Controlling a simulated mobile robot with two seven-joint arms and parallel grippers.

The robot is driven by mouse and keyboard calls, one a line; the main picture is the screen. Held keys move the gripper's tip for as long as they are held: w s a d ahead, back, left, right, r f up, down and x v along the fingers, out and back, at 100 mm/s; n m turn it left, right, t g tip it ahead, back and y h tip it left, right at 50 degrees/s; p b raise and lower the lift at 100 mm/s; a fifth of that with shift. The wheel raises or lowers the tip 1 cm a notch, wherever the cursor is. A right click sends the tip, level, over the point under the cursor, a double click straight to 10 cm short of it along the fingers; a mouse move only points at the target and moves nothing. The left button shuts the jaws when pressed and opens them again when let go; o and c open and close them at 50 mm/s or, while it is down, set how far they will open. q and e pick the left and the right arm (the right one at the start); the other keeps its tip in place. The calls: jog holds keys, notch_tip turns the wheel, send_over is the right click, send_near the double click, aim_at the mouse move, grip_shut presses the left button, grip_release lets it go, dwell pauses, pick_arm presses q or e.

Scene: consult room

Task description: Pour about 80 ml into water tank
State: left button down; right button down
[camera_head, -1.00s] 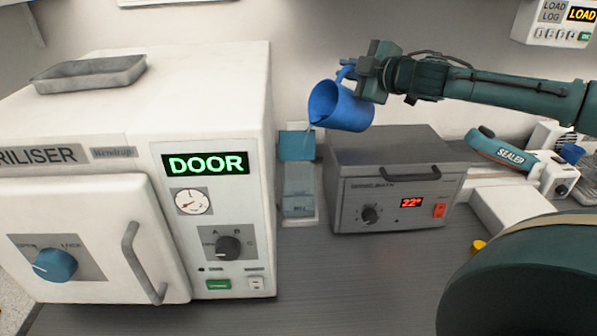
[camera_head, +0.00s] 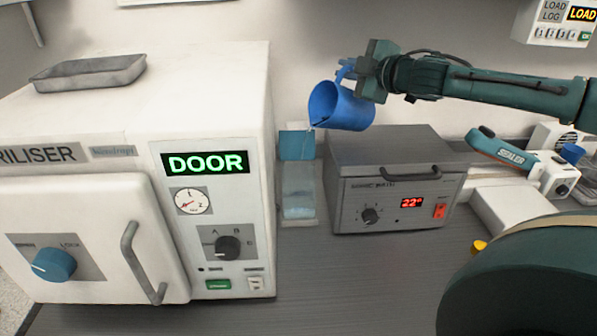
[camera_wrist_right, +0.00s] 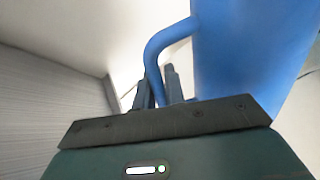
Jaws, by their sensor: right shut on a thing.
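A blue jug (camera_head: 341,106) is tilted with its mouth to the left, above the water tank. The water tank (camera_head: 299,205) is a narrow, pale, see-through container between the steriliser and the sonic bath, with a blue part (camera_head: 297,145) at its top. A faint thin trace shows below the jug's lip; I cannot clearly tell the liquid level in the tank. My right gripper (camera_head: 352,72) is shut on the jug's handle. The right wrist view shows the handle (camera_wrist_right: 157,55) between the dark fingers (camera_wrist_right: 159,88). My left gripper is not in view.
The white steriliser (camera_head: 215,110) stands left, with a metal tray (camera_head: 88,73) on top. The grey sonic bath (camera_head: 395,190) stands close right of the tank. A sealer (camera_head: 505,152) is farther right. The front counter (camera_head: 350,285) is clear.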

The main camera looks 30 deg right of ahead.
jog(key=shift+a, duration=0.1)
dwell(0.3)
jog(key=d+m+p, duration=0.1)
jog(key=d+m, duration=0.1)
jog(key=shift+d+r+m+y+p, duration=0.1)
jog(key=shift+d+m+y+p, duration=0.2)
jog(key=shift+d, duration=0.05)
jog(key=shift+d+f+m+y, duration=0.3)
jog(key=shift+d+f+m, duration=0.1)
jog(key=shift+d+m, duration=0.45)
jog(key=shift+d+f+m+t, duration=0.2)
jog(key=shift+d+m+t, duration=0.1)
jog(key=shift+m, duration=0.05)
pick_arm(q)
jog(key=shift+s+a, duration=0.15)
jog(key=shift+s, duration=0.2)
pick_arm(e)
jog(key=shift+d+f+m, duration=0.15)
jog(key=shift+d+m, duration=0.45)
jog(key=shift+d, duration=0.05)
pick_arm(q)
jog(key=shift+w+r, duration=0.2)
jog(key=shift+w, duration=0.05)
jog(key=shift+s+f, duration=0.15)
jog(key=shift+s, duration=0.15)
